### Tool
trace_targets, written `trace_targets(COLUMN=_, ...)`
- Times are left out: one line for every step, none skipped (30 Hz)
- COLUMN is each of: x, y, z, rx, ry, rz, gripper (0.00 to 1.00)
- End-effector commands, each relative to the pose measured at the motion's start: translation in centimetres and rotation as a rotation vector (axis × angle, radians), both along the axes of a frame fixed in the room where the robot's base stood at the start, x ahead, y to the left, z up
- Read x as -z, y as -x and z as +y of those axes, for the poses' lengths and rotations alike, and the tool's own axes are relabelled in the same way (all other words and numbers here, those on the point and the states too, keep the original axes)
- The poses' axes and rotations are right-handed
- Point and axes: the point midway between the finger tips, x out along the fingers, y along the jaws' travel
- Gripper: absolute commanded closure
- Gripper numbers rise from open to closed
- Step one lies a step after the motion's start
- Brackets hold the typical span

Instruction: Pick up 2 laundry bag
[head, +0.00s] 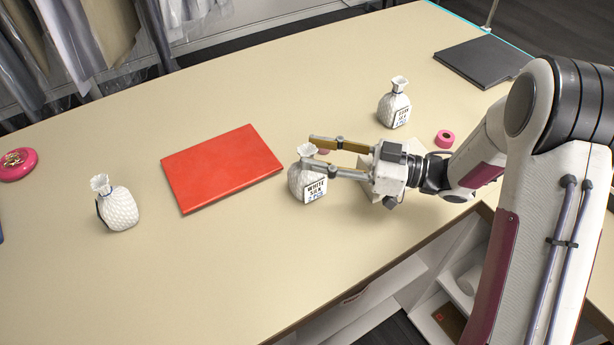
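Three white, quilted laundry bags with gathered necks stand upright on the table (300,250). The middle bag (302,182) has a label reading "WHITE" and something smaller below. Another labelled bag (393,108) stands farther back on the right. The third bag (118,209) is at the left, its label mostly turned away. My gripper (309,151) reaches in from the right at the middle bag's neck. Its fingers are apart, one behind the neck and one crossing in front of the bag's upper part. Whether they touch the bag I cannot tell.
A red flat folder (220,167) lies left of the middle bag. A dark flat case (483,62) lies at the back right, a pink tape roll (444,138) near my arm. A pink round tin (17,163) sits at far left. Covered garments hang behind. The front table is clear.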

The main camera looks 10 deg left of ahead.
Motion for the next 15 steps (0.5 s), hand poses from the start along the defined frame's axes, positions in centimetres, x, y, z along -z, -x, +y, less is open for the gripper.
trace_targets(x=0.02, y=0.05, z=0.43, rx=-0.002, ry=0.000, rz=0.000, gripper=0.65)
trace_targets(x=0.02, y=0.06, z=0.61, rx=-0.002, ry=0.000, rz=0.000, gripper=0.65)
trace_targets(x=0.02, y=0.04, z=0.80, rx=-0.002, ry=0.000, rz=0.000, gripper=0.65)
trace_targets(x=0.02, y=0.03, z=0.89, rx=-0.002, ry=0.000, rz=0.000, gripper=0.65)
trace_targets(x=0.02, y=0.02, z=0.96, rx=-0.001, ry=0.000, rz=0.000, gripper=0.65)
trace_targets(x=0.01, y=0.00, z=1.02, rx=0.000, ry=0.000, rz=0.001, gripper=0.65)
trace_targets(x=0.01, y=-0.01, z=1.04, rx=0.000, ry=0.000, rz=0.001, gripper=0.65)
trace_targets(x=0.01, y=-0.01, z=1.05, rx=0.000, ry=0.000, rz=0.001, gripper=0.65)
trace_targets(x=0.01, y=-0.01, z=1.04, rx=0.000, ry=0.000, rz=0.001, gripper=0.65)
trace_targets(x=0.02, y=-0.01, z=1.04, rx=0.000, ry=0.000, rz=0.001, gripper=0.65)
trace_targets(x=0.02, y=-0.01, z=1.04, rx=0.000, ry=0.000, rz=0.001, gripper=0.65)
trace_targets(x=0.02, y=-0.01, z=1.03, rx=0.000, ry=0.000, rz=0.001, gripper=0.65)
trace_targets(x=0.02, y=-0.01, z=1.03, rx=0.000, ry=0.000, rz=0.001, gripper=0.65)
trace_targets(x=0.02, y=-0.01, z=1.03, rx=0.000, ry=0.000, rz=0.001, gripper=0.65)
trace_targets(x=0.02, y=-0.01, z=1.03, rx=0.000, ry=0.000, rz=0.001, gripper=0.65)
